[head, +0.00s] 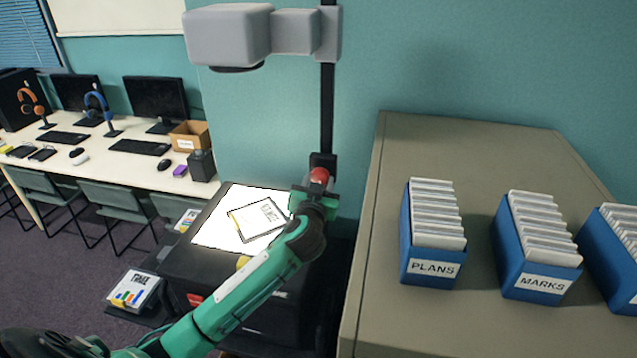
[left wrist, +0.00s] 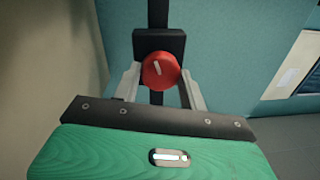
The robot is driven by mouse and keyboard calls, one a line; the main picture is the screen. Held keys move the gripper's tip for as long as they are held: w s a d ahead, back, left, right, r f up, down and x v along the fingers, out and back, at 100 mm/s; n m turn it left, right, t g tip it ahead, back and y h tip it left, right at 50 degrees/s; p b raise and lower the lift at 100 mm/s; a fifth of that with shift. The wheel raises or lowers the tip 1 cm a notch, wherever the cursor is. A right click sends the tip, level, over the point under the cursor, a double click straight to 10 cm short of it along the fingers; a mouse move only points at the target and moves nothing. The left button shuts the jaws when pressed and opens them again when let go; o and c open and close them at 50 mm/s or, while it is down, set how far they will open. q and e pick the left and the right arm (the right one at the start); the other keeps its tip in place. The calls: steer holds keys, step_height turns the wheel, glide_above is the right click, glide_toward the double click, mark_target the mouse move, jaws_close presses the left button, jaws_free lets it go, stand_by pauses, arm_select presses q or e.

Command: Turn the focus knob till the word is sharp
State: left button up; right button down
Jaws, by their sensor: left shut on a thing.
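The red focus knob (head: 319,176) sits on a black block on the projector's dark post. In the left wrist view the knob (left wrist: 160,71) carries a pale line, tilted a little to the left at its top. My left gripper (left wrist: 157,78) is shut on the knob, one finger on each side. In the head view my left gripper (head: 316,194) reaches it from below. The grey projector head (head: 228,33) hangs at the top of the post. My right gripper is not in view.
A grey cabinet top (head: 400,320) at the right bears blue card boxes, labelled PLANS (head: 432,268) and MARKS (head: 540,284), and one more at the edge. Behind left, a white desk (head: 120,165) holds monitors and headphones.

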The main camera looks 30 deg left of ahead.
arm_select(q)
steer(key=shift+f+n+b, duration=0.15)
steer(key=shift+n+b, duration=0.25)
steer(key=shift+b, duration=0.2)
steer(key=shift+n+b, duration=1.3)
steer(key=shift+n, duration=0.4)
steer(key=shift+r+n, duration=0.3)
steer(key=shift+n, duration=0.3)
steer(key=o, duration=1)
steer(key=shift+c, duration=0.2)
